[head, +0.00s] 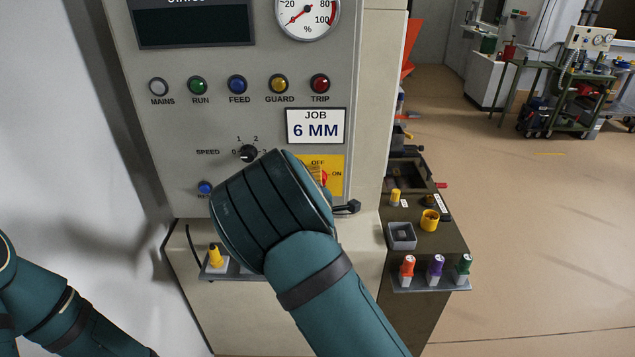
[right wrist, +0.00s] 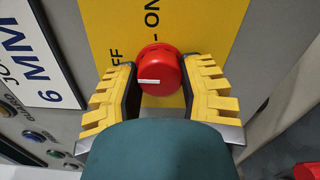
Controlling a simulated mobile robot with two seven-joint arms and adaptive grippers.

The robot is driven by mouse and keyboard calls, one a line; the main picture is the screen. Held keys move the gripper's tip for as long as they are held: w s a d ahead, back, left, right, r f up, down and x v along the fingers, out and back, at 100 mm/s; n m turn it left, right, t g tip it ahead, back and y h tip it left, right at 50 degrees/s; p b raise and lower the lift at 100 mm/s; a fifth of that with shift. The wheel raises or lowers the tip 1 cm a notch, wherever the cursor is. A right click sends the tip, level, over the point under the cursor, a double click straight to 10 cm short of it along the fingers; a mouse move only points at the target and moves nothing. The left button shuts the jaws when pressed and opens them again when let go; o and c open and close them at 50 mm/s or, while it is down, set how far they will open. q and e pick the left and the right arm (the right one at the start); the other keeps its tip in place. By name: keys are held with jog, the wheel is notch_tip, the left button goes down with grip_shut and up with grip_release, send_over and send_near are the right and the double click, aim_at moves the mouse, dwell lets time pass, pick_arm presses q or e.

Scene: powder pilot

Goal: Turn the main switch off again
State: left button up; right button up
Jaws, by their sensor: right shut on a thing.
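The main switch is a red knob (right wrist: 162,72) on a yellow plate (right wrist: 108,22) marked OFF and ON. In the right wrist view its white mark lies on the left side, towards OFF. My right gripper (right wrist: 161,80) has its yellow-padded fingers on both sides of the knob and is shut on it. In the head view, my right wrist hides most of the switch; a sliver of red shows beside the yellow plate (head: 335,163). My left arm shows at the lower left, with its gripper out of view.
The panel holds several lamps, a speed selector (head: 248,153), a blue button (head: 205,187) and a "JOB 6 MM" sign (head: 316,126). A small shelf with coloured pieces, including a red one (head: 407,265), juts out right of the cabinet. Open floor lies farther right.

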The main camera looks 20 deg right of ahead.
jog(key=shift+r, duration=0.1)
jog(key=o, duration=1.2)
jog(key=shift+w, duration=0.1)
jog(key=v, duration=1.2)
